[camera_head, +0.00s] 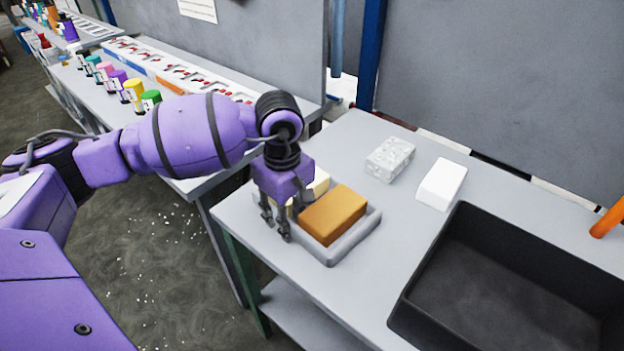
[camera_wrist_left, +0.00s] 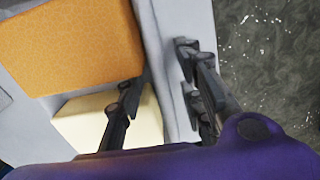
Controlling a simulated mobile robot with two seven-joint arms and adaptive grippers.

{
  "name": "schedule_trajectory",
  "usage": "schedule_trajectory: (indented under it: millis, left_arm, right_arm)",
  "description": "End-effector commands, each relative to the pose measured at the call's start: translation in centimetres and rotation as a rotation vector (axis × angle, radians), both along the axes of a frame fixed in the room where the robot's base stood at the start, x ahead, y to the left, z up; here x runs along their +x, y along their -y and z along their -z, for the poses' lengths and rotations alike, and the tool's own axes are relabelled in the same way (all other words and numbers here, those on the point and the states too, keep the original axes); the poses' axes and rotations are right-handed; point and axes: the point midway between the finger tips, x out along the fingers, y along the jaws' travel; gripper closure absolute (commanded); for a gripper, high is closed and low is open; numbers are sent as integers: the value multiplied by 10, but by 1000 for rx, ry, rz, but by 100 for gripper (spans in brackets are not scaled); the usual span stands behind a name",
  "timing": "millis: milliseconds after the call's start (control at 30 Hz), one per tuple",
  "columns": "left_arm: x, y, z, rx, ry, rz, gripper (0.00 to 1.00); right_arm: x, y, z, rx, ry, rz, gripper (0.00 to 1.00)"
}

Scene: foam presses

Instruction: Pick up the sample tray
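The sample tray (camera_head: 352,243) is a shallow light grey tray near the left edge of the grey table. It holds an orange block (camera_head: 333,215) and a cream block (camera_head: 319,184), partly hidden behind my gripper. My left gripper (camera_head: 276,228) points down at the tray's left side. In the left wrist view, its fingers (camera_wrist_left: 160,72) are apart on either side of the tray wall (camera_wrist_left: 166,90). One finger is inside beside the cream block (camera_wrist_left: 92,118); the other is outside. Firm contact with the wall cannot be told. My right gripper is not in view.
A speckled grey block (camera_head: 390,159) and a white block (camera_head: 441,184) lie behind the tray. A large black bin (camera_head: 510,285) stands to the right. A side bench (camera_head: 195,185) with bottles runs along the left. The table between tray and bin is clear.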

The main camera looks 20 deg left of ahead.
Motion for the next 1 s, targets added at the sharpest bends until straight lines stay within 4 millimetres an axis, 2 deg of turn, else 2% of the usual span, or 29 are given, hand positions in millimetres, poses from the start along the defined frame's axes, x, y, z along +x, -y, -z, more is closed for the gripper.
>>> schedule_trajectory:
  millis: [133,300,400,767,1000]
  left_arm:
    - [0,0,0,0,1,0,68]
    - [0,0,-1,0,1,0,91]
    - [0,0,-1,0,1,-1,100]
    - [0,0,-2,-2,1,-1,100]
    - [1,0,-19,0,3,-2,100]
  right_arm:
    - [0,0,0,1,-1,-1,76]
    - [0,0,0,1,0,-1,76]
    - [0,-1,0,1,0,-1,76]
    - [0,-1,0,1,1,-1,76]
    - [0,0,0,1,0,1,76]
